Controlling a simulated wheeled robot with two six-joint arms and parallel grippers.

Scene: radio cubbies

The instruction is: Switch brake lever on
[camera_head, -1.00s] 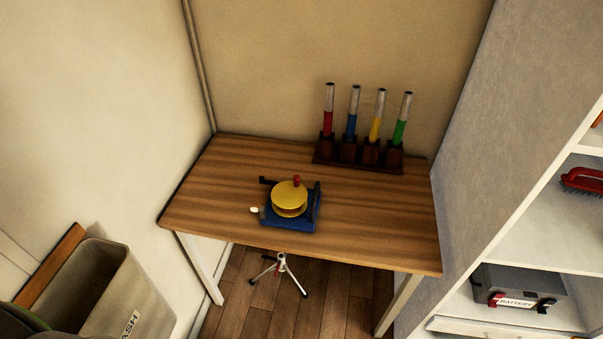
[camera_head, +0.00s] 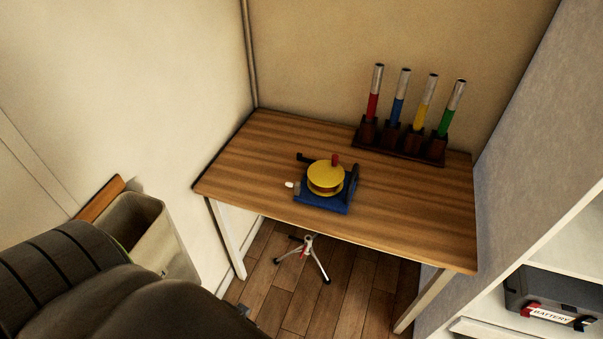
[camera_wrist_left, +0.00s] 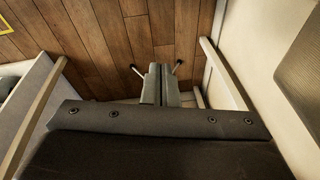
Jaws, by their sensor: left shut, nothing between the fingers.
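A blue-based device (camera_head: 322,200) with a yellow reel (camera_head: 325,175) and a red knob on top sits on the wooden table, near its front edge. A small white-tipped lever (camera_head: 290,184) sticks out at its left side, and a black arm (camera_head: 305,158) sticks out at its back left. I cannot tell which of these is the brake lever. My left gripper (camera_wrist_left: 160,80) is shut and empty in the left wrist view, above the floor. In the head view my left arm fills the lower left, well short of the device. My right gripper is not in view.
The wooden table (camera_head: 410,215) has a rack (camera_head: 400,145) with several coloured tubes at its back right. A small tripod (camera_head: 306,258) stands on the floor underneath. A bin (camera_head: 150,225) is at the left, and shelves with a battery (camera_head: 550,300) are at the right.

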